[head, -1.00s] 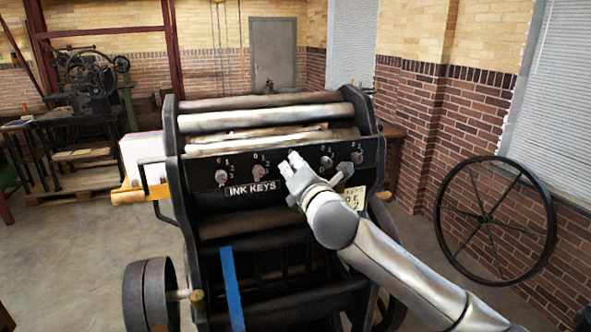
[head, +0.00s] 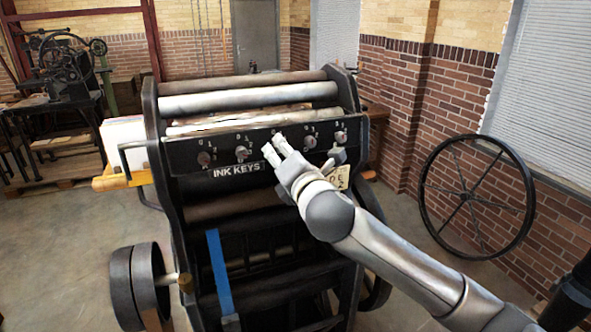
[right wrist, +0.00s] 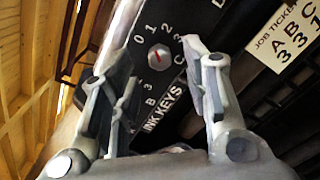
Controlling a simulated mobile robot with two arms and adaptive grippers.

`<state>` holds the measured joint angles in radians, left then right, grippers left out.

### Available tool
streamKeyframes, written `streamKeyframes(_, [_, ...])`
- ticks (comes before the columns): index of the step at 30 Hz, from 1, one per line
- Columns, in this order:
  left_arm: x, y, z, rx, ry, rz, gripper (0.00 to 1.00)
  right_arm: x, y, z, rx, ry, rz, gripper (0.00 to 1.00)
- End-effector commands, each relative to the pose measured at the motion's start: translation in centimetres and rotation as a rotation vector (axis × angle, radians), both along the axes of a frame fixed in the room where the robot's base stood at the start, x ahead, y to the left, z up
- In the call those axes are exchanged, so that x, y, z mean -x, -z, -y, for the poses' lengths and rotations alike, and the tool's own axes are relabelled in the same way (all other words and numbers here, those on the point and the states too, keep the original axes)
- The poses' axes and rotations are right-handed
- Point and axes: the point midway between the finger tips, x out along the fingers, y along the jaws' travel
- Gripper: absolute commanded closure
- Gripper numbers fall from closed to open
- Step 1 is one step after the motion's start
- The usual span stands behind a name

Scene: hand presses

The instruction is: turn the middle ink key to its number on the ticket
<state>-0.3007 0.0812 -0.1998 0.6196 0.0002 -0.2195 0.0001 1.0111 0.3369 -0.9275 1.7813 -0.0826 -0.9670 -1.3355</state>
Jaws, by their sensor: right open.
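A black INK KEYS panel (head: 226,160) on the press carries a row of round keys with numbers around them. The middle key shows in the right wrist view as a grey knob (right wrist: 158,58) with a red mark, numbers 0 to 3 around it and a C beside it. I cannot tell surely which number the mark points to. My right gripper (head: 274,150) is open in front of this key, hiding it in the head view. Its fingers (right wrist: 150,78) lie either side of the knob, apart from it. The job ticket (right wrist: 284,40) shows 1 under C. My left gripper is out of view.
The press has rollers (head: 250,95) above the panel and a blue strip (head: 219,275) below. A dark lever knob (head: 337,154) is close right of my gripper. A large spoked wheel (head: 476,197) leans on the brick wall at right.

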Motion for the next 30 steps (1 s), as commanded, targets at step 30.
streamKeyframes(30, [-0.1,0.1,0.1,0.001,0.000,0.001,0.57,7.8,0.2,2.5,-0.008,0.003,-0.008,0.57])
